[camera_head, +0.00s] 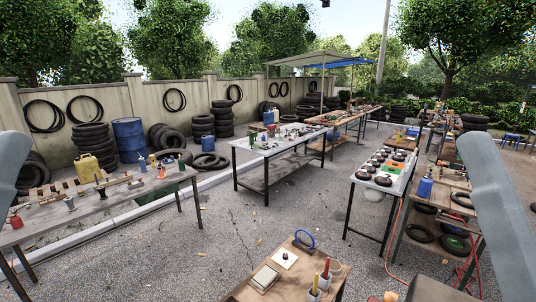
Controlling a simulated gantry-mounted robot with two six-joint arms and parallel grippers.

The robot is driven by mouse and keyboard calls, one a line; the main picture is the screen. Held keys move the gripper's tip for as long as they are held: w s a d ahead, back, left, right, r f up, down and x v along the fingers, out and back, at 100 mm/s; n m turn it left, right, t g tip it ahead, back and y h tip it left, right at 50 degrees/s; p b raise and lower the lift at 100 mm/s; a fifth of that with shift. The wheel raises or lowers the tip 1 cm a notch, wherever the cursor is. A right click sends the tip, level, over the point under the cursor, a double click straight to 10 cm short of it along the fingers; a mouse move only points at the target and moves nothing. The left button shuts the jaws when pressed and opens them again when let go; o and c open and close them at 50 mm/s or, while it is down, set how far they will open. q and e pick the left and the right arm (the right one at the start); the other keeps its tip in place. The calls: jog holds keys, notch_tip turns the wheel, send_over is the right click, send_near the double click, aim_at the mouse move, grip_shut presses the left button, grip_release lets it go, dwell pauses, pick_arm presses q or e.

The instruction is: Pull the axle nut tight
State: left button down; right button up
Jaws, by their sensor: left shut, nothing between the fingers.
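I cannot pick out the axle nut or the compressor cart with certainty in the head view. A small wooden table (239,294) at the bottom middle holds a white square plate (286,258) with a small dark piece on it, and a blue ring (304,240) stands behind it. Grey links of my arms show at the left and right edges. No fingertips of my left or right gripper show, so I see neither one touching anything.
A long bench (110,203) with tools stands left. A grey table (270,151) stands in the middle, and a white-topped table (399,182) with round dark parts right of it. A wooden shelf bench (408,232) holds tyres. The paved ground (225,243) between them is open.

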pick_arm(q)
notch_tip(320, 180, up, 14)
jog(key=p, duration=1)
jog(key=shift+r, duration=0.15)
pick_arm(e)
notch_tip(320, 180, up, 14)
jog(key=shift+r, duration=0.15)
jog(key=shift+c, duration=0.2)
